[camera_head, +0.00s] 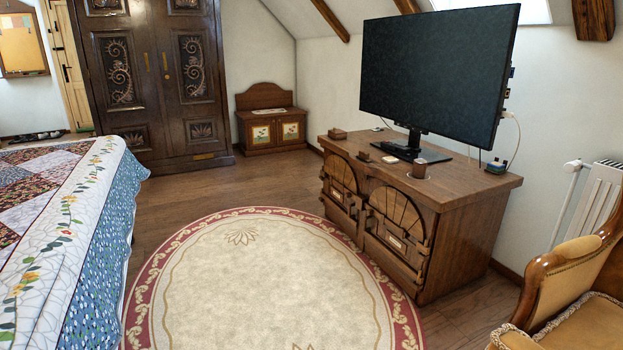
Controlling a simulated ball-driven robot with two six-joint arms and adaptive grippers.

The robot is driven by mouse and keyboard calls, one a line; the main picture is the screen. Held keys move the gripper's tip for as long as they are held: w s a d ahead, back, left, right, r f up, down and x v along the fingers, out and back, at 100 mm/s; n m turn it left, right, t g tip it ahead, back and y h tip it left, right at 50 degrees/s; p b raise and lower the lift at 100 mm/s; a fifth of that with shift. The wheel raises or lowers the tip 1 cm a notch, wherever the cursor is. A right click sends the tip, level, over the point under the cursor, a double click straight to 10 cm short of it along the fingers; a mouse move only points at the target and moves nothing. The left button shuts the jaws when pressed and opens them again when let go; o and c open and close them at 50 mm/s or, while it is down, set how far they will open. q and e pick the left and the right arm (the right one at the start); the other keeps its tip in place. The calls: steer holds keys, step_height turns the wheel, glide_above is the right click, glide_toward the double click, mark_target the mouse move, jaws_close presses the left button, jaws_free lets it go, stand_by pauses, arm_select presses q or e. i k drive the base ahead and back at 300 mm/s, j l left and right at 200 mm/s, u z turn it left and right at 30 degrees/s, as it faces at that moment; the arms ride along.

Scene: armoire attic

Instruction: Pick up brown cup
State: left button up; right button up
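A small brown cup (419,168) stands on top of the wooden cabinet (460,183), near its front edge and in front of the large monitor. It looks upright, but it is small in the view. Neither of my grippers shows in the head view.
The monitor (440,75) stands on the cabinet, with small items such as a brown box (337,134) around it. An oval rug (265,285) covers the open floor. A bed (60,240) is at the left, an armchair (570,300) at the lower right, an armoire (155,80) behind.

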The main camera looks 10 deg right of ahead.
mark_target(419, 165)
steer(key=i+z, duration=0.25)
steer(key=i, duration=2)
steer(key=i+z, duration=0.4)
steer(key=i, duration=0.2)
steer(key=i+j+z, duration=0.2)
steer(key=i+z, duration=0.15)
steer(key=i, duration=0.2)
